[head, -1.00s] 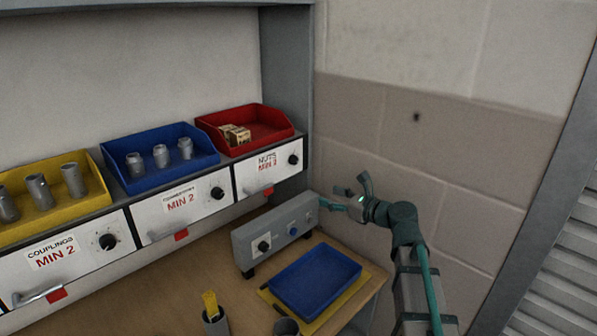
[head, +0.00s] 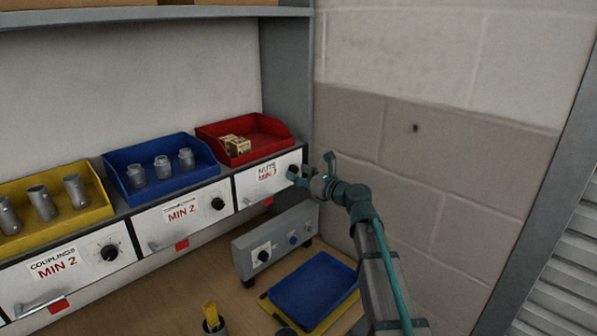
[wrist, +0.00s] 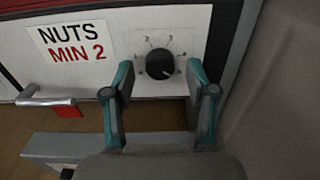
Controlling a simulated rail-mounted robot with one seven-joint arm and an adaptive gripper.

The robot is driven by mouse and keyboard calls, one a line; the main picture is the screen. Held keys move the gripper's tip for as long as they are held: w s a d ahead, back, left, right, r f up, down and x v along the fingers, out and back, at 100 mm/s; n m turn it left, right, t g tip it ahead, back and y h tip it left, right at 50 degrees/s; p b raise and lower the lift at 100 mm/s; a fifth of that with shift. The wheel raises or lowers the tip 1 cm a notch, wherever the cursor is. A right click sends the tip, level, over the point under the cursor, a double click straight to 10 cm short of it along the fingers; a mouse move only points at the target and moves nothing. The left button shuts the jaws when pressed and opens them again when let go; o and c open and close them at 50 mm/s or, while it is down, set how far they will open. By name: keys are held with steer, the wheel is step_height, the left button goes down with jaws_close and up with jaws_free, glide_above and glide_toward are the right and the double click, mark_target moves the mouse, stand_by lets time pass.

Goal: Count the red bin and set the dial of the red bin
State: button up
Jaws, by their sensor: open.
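The red bin (head: 272,134) stands at the right end of the shelf and holds a small group of brass-coloured nuts (head: 237,145); their exact number cannot be told. The drawer front below it carries a label (wrist: 72,42) reading "NUTS MIN 2". Its black dial (wrist: 160,64) has a white scale plate behind it; the exact setting is too small to tell. My gripper (wrist: 160,75) is open, with its fingers on either side of the dial in the wrist view. I cannot tell whether they touch it. In the head view my gripper (head: 310,172) partly covers this dial.
A blue bin (head: 205,160) and a yellow bin (head: 95,200) hold metal fittings, with drawers and dials below. A grey box with knobs (head: 272,243) and a blue tray (head: 315,282) stand on the bench. The wall is close on the right.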

steer(key=shift+w+a, duration=0.25)
steer(key=shift+c, duration=0.3)
jaws_close()
